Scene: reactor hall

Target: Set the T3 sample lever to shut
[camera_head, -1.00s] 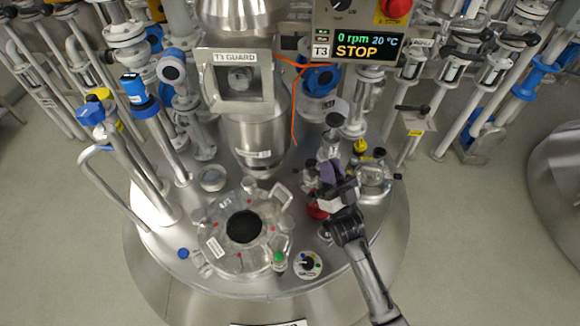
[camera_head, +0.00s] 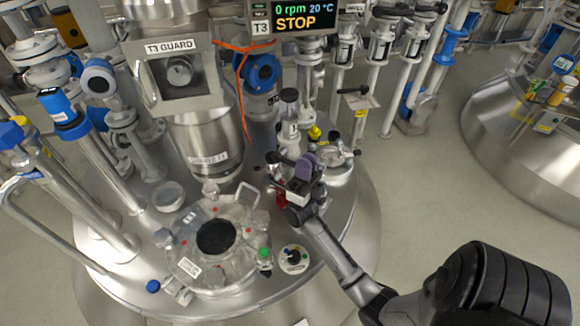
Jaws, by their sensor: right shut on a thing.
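The T3 vessel top (camera_head: 330,235) fills the middle of the head view. My right gripper (camera_head: 301,168) is at the small valve group (camera_head: 288,130) on the right side of this top, beside the open round hatch. It is shut on what appears to be the T3 sample lever, which its dark and purple fingers mostly hide. I cannot tell the lever's angle. A red part (camera_head: 281,194) shows just left of and below the gripper. My left gripper is not in view.
The T3 display (camera_head: 308,20) reads STOP, 0 rpm, 20 °C. The T3 guard (camera_head: 181,72) and an orange cable (camera_head: 240,95) stand behind. A round hatch (camera_head: 217,237) and a selector knob (camera_head: 293,258) lie near the gripper. Open floor (camera_head: 430,185) lies right.

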